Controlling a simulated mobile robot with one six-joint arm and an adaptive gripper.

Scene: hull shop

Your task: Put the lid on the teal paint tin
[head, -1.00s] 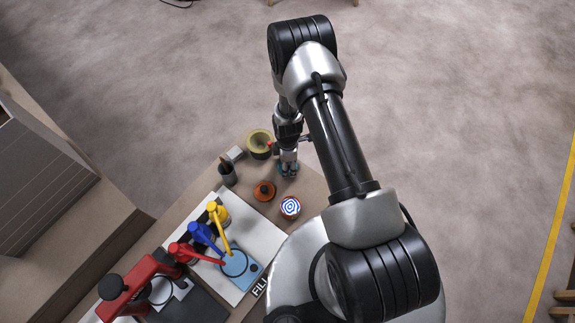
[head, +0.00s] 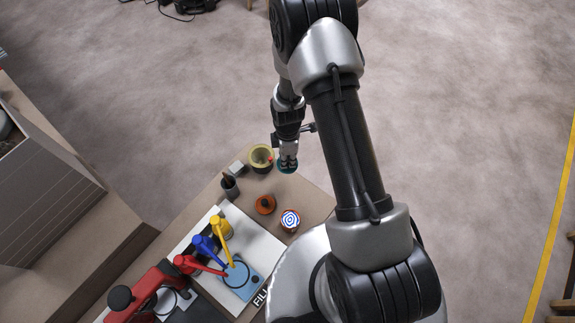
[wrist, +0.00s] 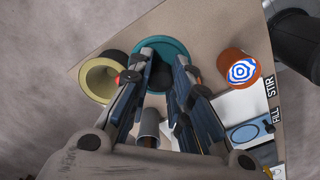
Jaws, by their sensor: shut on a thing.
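A round teal lid (wrist: 163,46) with a dark middle is held between the fingertips of my gripper (wrist: 161,68). It also shows in the head view (head: 287,168) under my gripper, near the far right edge of the table. I cannot make out a separate teal tin; the lid and fingers may cover it. An orange tin with a blue-and-white swirled top (head: 290,220) stands nearer, and it also shows at the right of the wrist view (wrist: 239,68). An orange round piece with a knob (head: 265,204) lies beside that tin.
A yellow-green round container (head: 261,158) stands just left of my gripper. Red, blue and yellow levers (head: 207,247) stand over a white board at the near left.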

